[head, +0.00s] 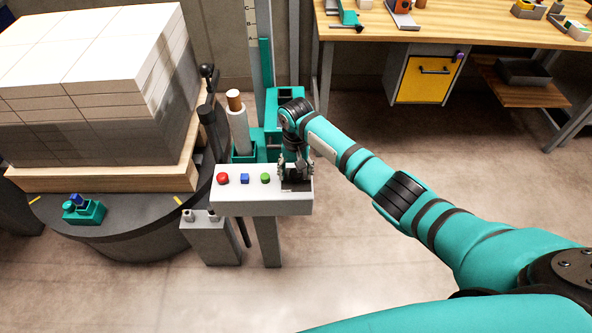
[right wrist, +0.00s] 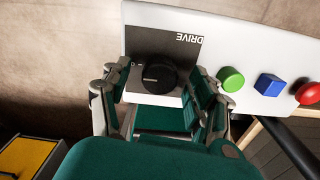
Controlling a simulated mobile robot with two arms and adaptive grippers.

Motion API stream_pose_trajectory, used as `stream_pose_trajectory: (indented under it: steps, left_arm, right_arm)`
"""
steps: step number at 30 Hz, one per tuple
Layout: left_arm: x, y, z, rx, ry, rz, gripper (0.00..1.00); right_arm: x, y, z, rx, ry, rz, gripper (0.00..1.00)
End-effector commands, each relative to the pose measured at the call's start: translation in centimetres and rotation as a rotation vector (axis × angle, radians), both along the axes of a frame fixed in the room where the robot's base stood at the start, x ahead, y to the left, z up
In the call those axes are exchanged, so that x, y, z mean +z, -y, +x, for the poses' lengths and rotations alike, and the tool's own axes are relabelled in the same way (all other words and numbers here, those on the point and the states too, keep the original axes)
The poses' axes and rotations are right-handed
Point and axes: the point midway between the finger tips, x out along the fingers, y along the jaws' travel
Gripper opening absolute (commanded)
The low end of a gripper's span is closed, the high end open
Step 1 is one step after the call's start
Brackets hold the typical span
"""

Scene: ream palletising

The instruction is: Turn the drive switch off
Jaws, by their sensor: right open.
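The drive switch (right wrist: 157,75) is a round black knob on a dark plate marked DRIVE, at the end of a white control panel (head: 262,201). In the right wrist view the panel's text appears upside down. My right gripper (right wrist: 160,92) is open, with a finger on each side of the knob. I cannot tell whether the fingers touch it. In the head view my right gripper (head: 295,176) is over the panel's right end and hides the knob. My left gripper is not in view.
A green button (head: 265,178), a blue square button (head: 245,178) and a red button (head: 222,178) sit left of the switch. A pallet of wrapped reams (head: 80,90) stands on a dark turntable (head: 130,230) at left. A workbench (head: 480,32) stands behind.

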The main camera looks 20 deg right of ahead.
Motion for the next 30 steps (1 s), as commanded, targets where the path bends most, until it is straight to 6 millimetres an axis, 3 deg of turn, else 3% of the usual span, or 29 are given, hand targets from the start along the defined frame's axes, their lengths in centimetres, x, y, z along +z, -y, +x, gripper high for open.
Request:
stream_pose_trajectory:
  steps: [3, 15, 30]
  left_arm:
    - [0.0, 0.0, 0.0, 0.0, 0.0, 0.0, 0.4]
    - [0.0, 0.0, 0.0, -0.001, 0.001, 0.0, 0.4]
    - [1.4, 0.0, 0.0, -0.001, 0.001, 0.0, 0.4]
  right_arm:
    - [0.0, 0.0, 0.0, 0.0, 0.0, 0.0, 0.59]
    - [0.0, 0.0, 0.0, 0.0, 0.0, 0.0, 0.06]
    - [0.3, 0.0, 0.0, 0.139, -0.002, 0.001, 0.06]
